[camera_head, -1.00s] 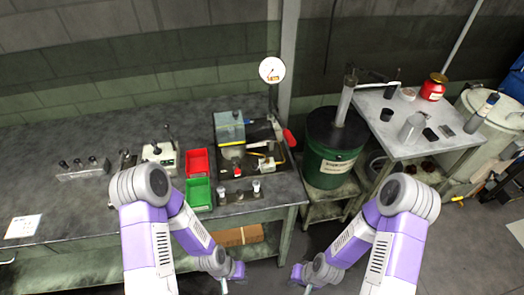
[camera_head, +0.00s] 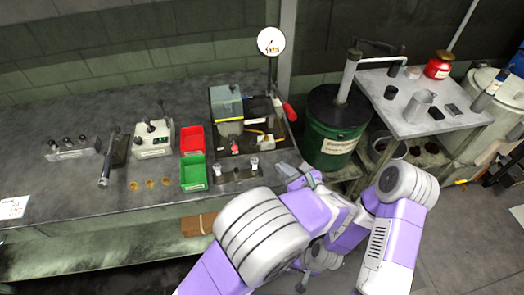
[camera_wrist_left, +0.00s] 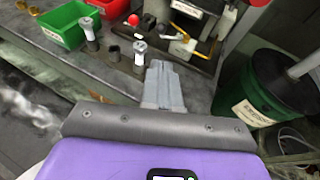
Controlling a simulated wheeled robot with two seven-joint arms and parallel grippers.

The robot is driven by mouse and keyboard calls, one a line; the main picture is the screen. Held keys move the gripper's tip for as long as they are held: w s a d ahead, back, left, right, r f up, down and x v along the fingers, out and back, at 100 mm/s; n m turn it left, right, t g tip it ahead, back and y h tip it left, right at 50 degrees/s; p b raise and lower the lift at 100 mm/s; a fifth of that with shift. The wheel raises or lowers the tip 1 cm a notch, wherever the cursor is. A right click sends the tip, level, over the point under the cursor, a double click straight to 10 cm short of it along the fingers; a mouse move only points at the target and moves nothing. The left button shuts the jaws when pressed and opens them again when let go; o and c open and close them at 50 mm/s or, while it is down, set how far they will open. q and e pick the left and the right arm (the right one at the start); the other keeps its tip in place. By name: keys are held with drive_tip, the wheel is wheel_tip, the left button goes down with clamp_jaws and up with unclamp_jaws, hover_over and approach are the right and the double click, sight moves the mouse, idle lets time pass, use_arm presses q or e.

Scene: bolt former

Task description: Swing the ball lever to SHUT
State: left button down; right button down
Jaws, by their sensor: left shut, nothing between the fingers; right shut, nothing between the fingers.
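The bolt former (camera_head: 228,104) stands at the back right of the bench, with a grey-green housing. A lever with a red knob (camera_head: 290,112) sticks out at its right; a red ball (camera_wrist_left: 258,2) also shows at the top edge of the left wrist view. Any SHUT marking is too small to read. My left gripper (camera_head: 298,176) is shut and empty, beside the bench's front right corner, below and apart from the red knob. In the left wrist view its fingers (camera_wrist_left: 164,84) are together. My right gripper (camera_head: 303,284) is shut and empty, low at the bottom edge.
Red (camera_head: 191,138) and green (camera_head: 193,173) bins stand left of the machine. A plate with two upright bolts (camera_head: 236,173) lies at the bench's front edge. A green drum (camera_head: 334,130) stands right of the bench.

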use_arm(q)
drive_tip(key=b, duration=0.3)
approach(251, 144)
drive_tip(key=x, duration=0.6)
drive_tip(key=shift+w+d+f, duration=0.15)
drive_tip(key=shift+d+f, duration=0.1)
drive_tip(key=shift+d, duration=0.2)
drive_tip(key=shift+w, duration=0.1)
drive_tip(key=shift+a, duration=0.15)
drive_tip(key=shift+w+a+p, duration=0.3)
drive_tip(key=shift+a+p, duration=0.1)
drive_tip(key=shift+a, duration=0.35)
